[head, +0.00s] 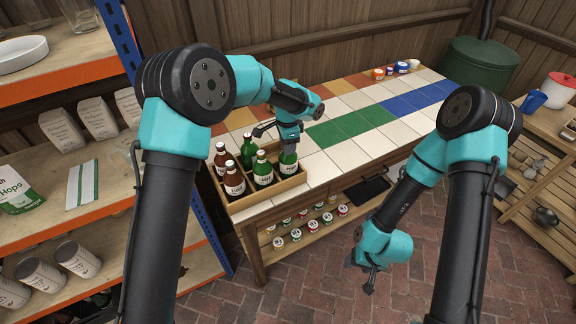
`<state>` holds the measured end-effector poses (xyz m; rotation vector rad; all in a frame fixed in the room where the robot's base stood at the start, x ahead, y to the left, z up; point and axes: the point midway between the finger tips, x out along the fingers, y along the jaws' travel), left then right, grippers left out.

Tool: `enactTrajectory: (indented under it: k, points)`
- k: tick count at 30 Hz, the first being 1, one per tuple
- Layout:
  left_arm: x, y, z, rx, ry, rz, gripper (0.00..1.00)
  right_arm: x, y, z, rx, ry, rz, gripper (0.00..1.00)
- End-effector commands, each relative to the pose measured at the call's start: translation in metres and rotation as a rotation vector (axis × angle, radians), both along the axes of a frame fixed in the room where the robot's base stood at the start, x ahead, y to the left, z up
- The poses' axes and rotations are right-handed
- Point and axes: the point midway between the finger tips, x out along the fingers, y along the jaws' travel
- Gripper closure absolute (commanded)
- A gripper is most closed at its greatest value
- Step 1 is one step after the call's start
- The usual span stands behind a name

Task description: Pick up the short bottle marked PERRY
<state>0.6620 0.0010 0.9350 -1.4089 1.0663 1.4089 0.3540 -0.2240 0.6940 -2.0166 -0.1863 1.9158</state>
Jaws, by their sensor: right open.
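A wooden crate (271,198) with compartments stands at the near left end of the tiled table. It holds brown bottles, one in front (234,183) and one behind (220,158), and green bottles, one in the middle (263,172) and one at the back (247,152). Another green bottle (288,167) stands at the crate's right side. The labels are too small to read surely, so I cannot tell which is PERRY. My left gripper (289,152) points down at the top of that right-side green bottle; its fingers' closure is unclear. My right gripper (366,279) is open and empty, low in front of the table.
The tiled table (350,128) is mostly clear right of the crate; small cups (390,71) stand at its far edge. Jars (296,235) line the shelf below. A stocked shelf rack (75,78) is at left, a slatted bench (540,170) at right.

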Motion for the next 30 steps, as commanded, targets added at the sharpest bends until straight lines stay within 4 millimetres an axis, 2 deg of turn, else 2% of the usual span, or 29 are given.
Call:
enactTrajectory:
  k: [2,13,30]
  points:
    - [0.0000,0.0000,0.0001,0.000,0.000,0.000,0.64,0.0000,0.0000,0.0000,0.000,0.000,0.000,0.43]
    - [0.0000,0.0000,0.0001,0.000,0.000,0.000,1.00,0.0000,0.0000,0.0000,0.000,0.000,0.000,0.43]
    - [0.0004,-0.0001,0.0013,0.000,-0.002,0.000,1.00,0.0000,0.0000,0.0000,0.000,0.000,0.000,0.43]
